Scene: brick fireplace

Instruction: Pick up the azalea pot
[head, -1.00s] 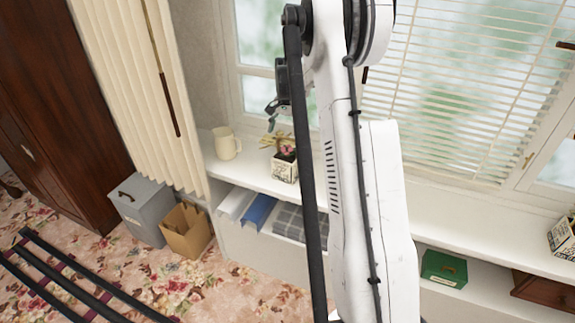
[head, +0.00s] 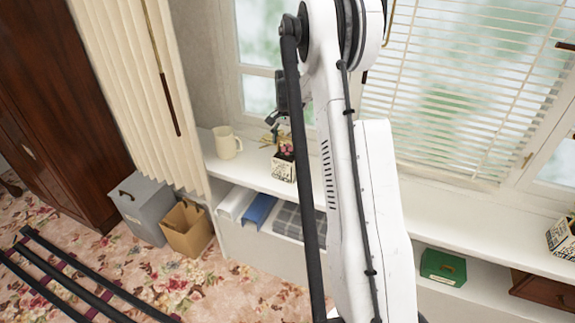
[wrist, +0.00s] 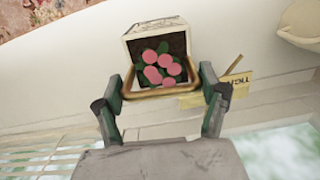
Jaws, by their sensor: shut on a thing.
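The azalea pot is a small white square pot with printed sides (head: 283,168), standing on the white window ledge in the head view. In the wrist view its pale wall (wrist: 133,47), tan rim, dark soil and pink blooms (wrist: 162,68) show from above. In the head view my gripper (head: 276,118) is at the plant's top, partly hidden behind my arm. The pot still appears to rest on the ledge. A yellow tag with lettering (wrist: 232,91) is beside the right finger.
Window blinds (head: 470,85) rise behind the ledge. Below are a blue binder (head: 258,209) and a green box (head: 442,268). Another patterned pot (head: 563,238) is far right. The ledge between is mostly clear.

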